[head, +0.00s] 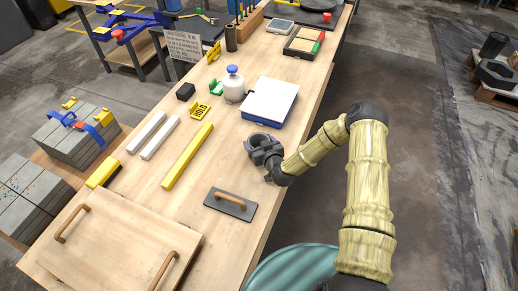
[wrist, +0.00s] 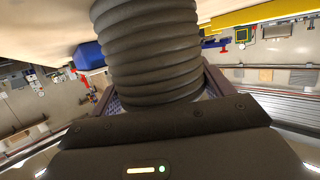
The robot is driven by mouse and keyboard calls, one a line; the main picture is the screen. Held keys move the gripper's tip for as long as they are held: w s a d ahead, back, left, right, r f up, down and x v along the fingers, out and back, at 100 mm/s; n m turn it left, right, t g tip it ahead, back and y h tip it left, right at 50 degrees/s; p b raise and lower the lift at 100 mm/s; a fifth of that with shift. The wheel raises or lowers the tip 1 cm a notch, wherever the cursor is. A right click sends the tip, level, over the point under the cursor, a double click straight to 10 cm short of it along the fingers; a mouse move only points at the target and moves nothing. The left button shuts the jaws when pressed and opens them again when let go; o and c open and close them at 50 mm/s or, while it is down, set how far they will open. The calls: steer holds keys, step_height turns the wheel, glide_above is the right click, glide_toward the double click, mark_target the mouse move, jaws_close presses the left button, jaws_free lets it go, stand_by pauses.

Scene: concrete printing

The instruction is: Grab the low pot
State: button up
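A dark grey, ribbed round pot (wrist: 150,45) fills the upper middle of the wrist view, seen close up. My gripper (wrist: 160,95) has one purple-edged finger on each side of it, close against its sides. I cannot tell whether the fingers press on it or stand slightly apart. In the head view my gripper (head: 260,142) is low at the right edge of the wooden table. There the pot is mostly hidden by the gripper, and only a greyish round shape shows between the fingers.
The table (head: 228,160) holds a white-topped blue box (head: 270,101) and a white jar with a blue cap (head: 233,88) behind my gripper. A grey trowel with a wooden handle (head: 230,204) lies in front. A yellow bar (head: 187,156) lies to the left.

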steer(key=shift+c, duration=1.2)
steer(key=shift+r, duration=0.1)
step_height(320, 180, up, 10)
steer(key=b, duration=0.1)
steer(key=shift+b, duration=0.4)
steer(key=shift+w, duration=0.1)
